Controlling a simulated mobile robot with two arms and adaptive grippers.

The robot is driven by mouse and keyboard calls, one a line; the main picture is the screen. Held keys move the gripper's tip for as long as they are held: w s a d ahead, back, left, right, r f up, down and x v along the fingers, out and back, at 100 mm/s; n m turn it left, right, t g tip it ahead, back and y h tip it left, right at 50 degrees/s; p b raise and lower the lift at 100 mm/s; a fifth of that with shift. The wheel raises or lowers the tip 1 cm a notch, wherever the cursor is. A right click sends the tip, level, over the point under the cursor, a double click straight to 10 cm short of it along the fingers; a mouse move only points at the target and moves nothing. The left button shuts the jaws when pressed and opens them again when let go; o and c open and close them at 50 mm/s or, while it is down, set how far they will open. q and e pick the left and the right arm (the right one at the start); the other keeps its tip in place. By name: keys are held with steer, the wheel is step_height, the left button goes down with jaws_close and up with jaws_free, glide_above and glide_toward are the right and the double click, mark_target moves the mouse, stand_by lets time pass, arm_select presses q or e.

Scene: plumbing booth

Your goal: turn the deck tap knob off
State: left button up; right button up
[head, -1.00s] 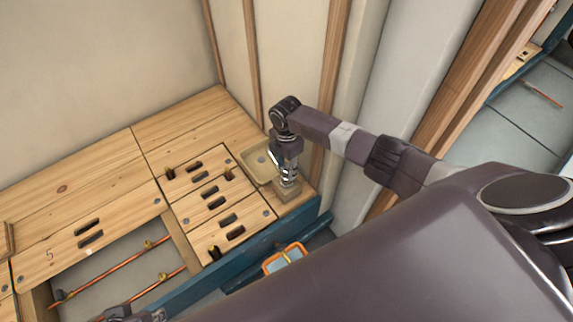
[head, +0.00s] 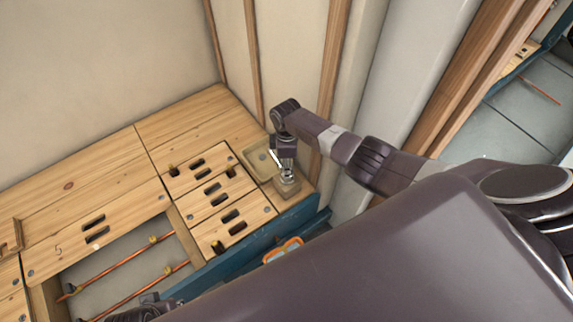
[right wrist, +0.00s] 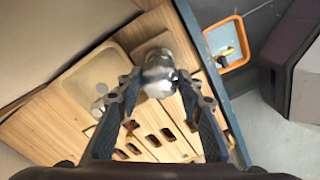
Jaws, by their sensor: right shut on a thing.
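The deck tap knob (right wrist: 158,70) is a rounded silver metal piece. It sits between the two fingertips of my right gripper (right wrist: 160,88) in the right wrist view. In the head view my right gripper (head: 287,168) points down over the tap, shut on the knob. The tap stands on a wooden block (head: 297,192) at the bench's right end, beside a beige basin (head: 255,166). The gripper hides part of the tap. A dark part of my left gripper (head: 140,309) shows at the bottom edge; its fingers are not clear.
Slotted wooden panels (head: 215,205) lie left of the tap. Copper pipes (head: 125,267) run in an open recess. An orange-rimmed tray (head: 284,250) is below the bench edge, partly hidden by my arm. It also shows in the right wrist view (right wrist: 241,40). Wall studs stand close behind.

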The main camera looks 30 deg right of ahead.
stand_by(0.4)
steer(key=o, duration=1.2)
steer(key=shift+c, duration=0.2)
step_height(320, 180, up, 12)
